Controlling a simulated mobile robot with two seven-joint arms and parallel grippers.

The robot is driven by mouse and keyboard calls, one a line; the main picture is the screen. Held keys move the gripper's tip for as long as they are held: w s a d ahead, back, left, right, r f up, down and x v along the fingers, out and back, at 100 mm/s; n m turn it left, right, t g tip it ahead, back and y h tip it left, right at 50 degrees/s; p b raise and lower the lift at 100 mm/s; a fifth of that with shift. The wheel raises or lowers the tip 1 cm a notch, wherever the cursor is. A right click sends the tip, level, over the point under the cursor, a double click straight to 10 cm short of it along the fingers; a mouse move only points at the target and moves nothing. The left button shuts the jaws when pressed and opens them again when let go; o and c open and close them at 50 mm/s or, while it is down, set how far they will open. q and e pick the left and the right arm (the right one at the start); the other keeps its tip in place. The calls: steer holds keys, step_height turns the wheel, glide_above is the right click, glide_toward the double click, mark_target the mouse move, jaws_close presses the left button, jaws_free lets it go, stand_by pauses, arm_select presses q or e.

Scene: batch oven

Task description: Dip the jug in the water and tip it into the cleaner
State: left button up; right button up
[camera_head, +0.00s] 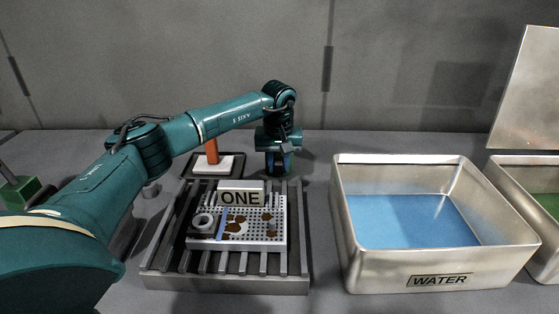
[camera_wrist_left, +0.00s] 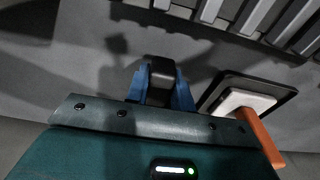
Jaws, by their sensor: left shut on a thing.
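The metal water tank (camera_head: 430,281), labelled WATER, stands right of centre with blue water (camera_head: 410,222) in it. My left gripper (camera_head: 279,160) points down behind the slatted rack, left of the tank and outside it. In the left wrist view its blue fingers (camera_wrist_left: 161,84) are shut on a dark piece (camera_wrist_left: 161,70). I cannot tell whether this piece is part of the jug; no whole jug shows. A second metal tank (camera_head: 515,180) with green inside is cut off at the right edge; no cleaner label shows. My right gripper is not in view.
A slatted metal rack (camera_head: 225,284) holds a perforated tray (camera_head: 270,240) marked ONE, with a ring and brown pieces. Behind it, an orange upright handle (camera_head: 212,151) stands on a white and dark base. A raised metal panel (camera_head: 527,90) is at far right.

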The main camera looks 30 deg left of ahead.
arm_select(q)
jaws_close()
steer(key=shift+r+p, duration=1.95)
steer(key=shift+r, duration=0.6)
